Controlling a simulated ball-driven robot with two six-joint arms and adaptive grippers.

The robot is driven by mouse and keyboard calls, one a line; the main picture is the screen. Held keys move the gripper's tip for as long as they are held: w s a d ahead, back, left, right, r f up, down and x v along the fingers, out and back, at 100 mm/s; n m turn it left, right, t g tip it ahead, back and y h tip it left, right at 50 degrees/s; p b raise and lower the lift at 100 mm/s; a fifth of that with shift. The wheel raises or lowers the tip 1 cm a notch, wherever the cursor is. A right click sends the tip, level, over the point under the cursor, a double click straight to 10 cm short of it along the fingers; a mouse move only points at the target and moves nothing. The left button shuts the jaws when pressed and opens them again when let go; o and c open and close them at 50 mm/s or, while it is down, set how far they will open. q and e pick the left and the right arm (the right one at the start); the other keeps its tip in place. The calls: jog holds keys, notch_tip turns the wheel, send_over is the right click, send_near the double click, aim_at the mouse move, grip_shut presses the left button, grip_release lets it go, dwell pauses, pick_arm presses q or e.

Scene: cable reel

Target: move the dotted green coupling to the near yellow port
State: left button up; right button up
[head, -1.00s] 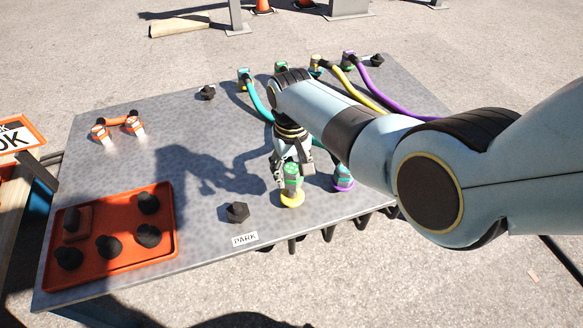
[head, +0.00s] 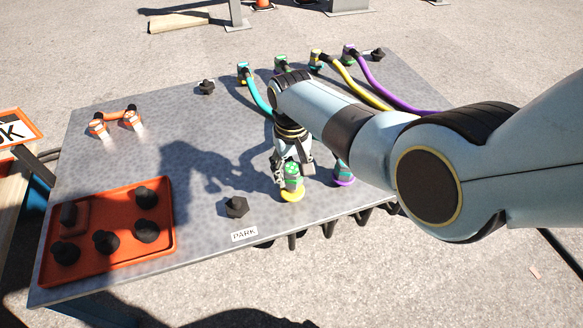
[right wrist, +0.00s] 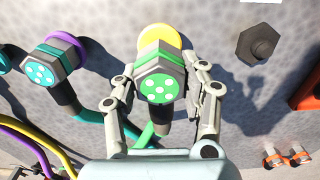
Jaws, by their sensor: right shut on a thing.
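The dotted green coupling (head: 292,176) is upright over the near yellow port (head: 292,196). In the right wrist view its dotted green face (right wrist: 158,86) points at the camera, and the yellow ring (right wrist: 160,37) shows behind it. A green hose leaves it below. My right gripper (head: 292,168) is shut on the coupling, with one finger on each side. Whether the coupling touches the port or hangs just above it I cannot tell. My left gripper is out of view.
A teal-dotted coupling (right wrist: 42,74) sits at the purple port (head: 344,181) close by. A black hex plug (head: 237,207) stands near the PARK label (head: 244,234). An orange tray (head: 165,240) with black plugs lies left. Yellow and purple hoses run behind my arm.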

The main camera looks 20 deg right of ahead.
aim_at(292, 179)
jog(key=shift+f, duration=0.25)
dwell(0.4)
jog(key=shift+f+b, duration=0.65)
jog(key=shift+f, duration=0.15)
jog(key=shift+f, duration=0.45)
dwell(0.7)
jog(key=o, duration=1.4)
notch_tip(292, 179, up, 12)
